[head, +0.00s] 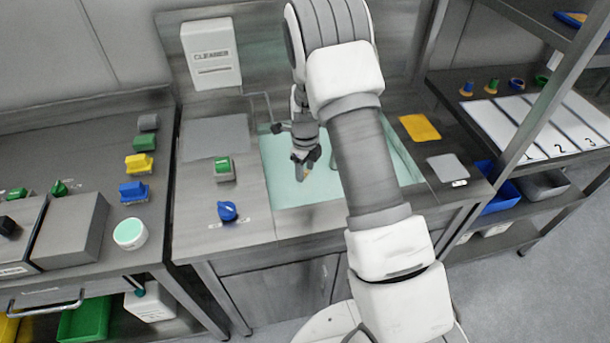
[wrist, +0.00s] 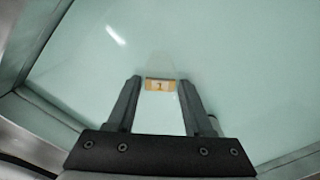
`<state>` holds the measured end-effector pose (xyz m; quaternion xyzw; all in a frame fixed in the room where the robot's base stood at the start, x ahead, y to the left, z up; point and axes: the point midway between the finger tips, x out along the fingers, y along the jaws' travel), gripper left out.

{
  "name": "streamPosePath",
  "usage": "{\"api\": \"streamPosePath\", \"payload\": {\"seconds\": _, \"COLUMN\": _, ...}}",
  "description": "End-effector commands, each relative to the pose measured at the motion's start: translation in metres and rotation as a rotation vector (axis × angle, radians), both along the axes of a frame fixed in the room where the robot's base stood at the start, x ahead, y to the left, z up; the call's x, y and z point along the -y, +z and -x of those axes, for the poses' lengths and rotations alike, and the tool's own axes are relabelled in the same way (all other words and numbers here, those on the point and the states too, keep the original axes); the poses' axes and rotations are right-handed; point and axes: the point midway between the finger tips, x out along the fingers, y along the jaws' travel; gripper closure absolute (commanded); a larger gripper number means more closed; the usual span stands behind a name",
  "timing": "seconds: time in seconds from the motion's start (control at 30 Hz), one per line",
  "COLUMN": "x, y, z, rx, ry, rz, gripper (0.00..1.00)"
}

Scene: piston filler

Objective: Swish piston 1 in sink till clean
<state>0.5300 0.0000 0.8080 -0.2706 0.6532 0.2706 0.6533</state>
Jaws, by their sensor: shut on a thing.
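The sink (head: 280,192) is filled with pale green liquid and set into the steel counter. My gripper (head: 304,172) is over the sink, pointing down. In the head view only a small orange bit of piston 1 (head: 305,176) shows at the fingertips. The rest of the piston is hard to make out against the liquid. I cannot tell how deep it is in the liquid.
A blue knob (head: 228,211) and a green-topped block (head: 223,168) sit left of the sink. A yellow cloth (head: 420,127) and a grey cloth (head: 447,167) lie on its right. A cleaner dispenser (head: 211,54) is on the back wall. A numbered white mat (head: 530,128) lies on the right shelf.

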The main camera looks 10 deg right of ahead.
Motion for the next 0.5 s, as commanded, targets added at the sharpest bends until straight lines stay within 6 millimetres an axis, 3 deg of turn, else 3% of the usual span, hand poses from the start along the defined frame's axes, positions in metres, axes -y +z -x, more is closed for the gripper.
{"api": "streamPosePath", "payload": {"seconds": 0.5, "x": 0.0, "y": 0.001, "z": 0.012, "rx": 0.001, "ry": 0.0, "rz": 0.0, "gripper": 1.0}}
